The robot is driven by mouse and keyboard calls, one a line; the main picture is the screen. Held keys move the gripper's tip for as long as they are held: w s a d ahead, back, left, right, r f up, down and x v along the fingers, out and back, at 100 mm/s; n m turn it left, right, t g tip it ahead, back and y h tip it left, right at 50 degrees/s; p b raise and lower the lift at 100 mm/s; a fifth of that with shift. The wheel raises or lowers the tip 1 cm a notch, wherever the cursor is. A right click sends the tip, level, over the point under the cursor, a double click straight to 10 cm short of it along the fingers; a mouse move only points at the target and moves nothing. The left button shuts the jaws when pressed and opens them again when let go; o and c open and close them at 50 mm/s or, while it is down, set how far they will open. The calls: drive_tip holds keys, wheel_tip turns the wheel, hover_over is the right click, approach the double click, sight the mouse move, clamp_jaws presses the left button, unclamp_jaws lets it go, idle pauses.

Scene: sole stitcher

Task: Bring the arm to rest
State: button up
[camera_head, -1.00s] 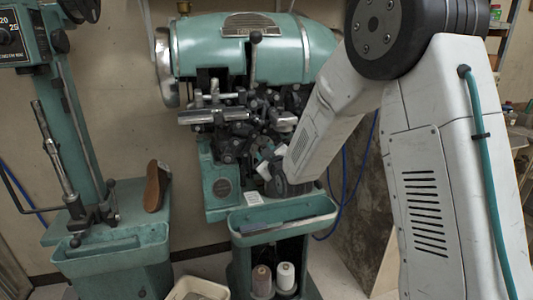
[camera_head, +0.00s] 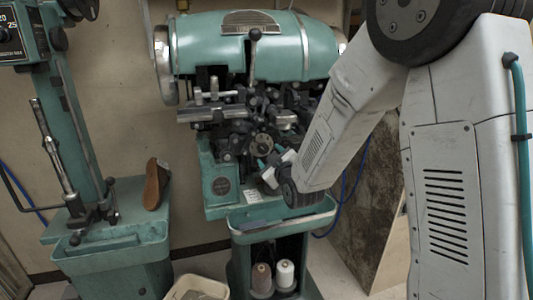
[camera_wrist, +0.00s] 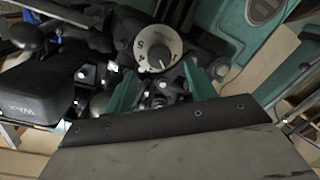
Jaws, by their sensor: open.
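My gripper (camera_head: 268,170) is in front of the dark mechanism of the teal stitching machine (camera_head: 252,50), just above its front tray. My arm reaches down to it from the upper right. In the wrist view two teal fingers (camera_wrist: 163,84) stand apart with nothing held between them. Beyond them is a round pale dial (camera_wrist: 158,48) with a pointer and markings. The dial also shows in the head view (camera_head: 262,143), just above my gripper. I cannot tell how far the fingers are from the dial.
The teal tray (camera_head: 290,226) juts out below my gripper. Thread spools (camera_head: 285,275) stand under it. At left, another teal machine (camera_head: 85,140) carries a brown sole or shoe (camera_head: 156,184). A pale bin (camera_head: 197,288) is on the floor. A stone-like slab (camera_head: 365,215) stands behind my arm.

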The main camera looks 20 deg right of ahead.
drive_tip(key=shift+s, duration=1.05)
drive_tip(key=shift+d, duration=0.1)
drive_tip(key=s+f+m+g, duration=0.4)
drive_tip(key=s+f+g, duration=0.6)
drive_tip(key=s+d+r+m+g, duration=0.1)
drive_tip(key=s+r, duration=0.4)
drive_tip(key=s, duration=0.5)
drive_tip(key=s+d+r+m+g, duration=0.1)
drive_tip(key=s+r+g, duration=0.2)
drive_tip(key=s, duration=0.7)
drive_tip(key=s+r+m+g+h, duration=0.1)
drive_tip(key=s+r+g, duration=0.1)
drive_tip(key=s+r, duration=0.5)
drive_tip(key=shift+s+d+m, duration=0.4)
drive_tip(key=shift+s, duration=1.35)
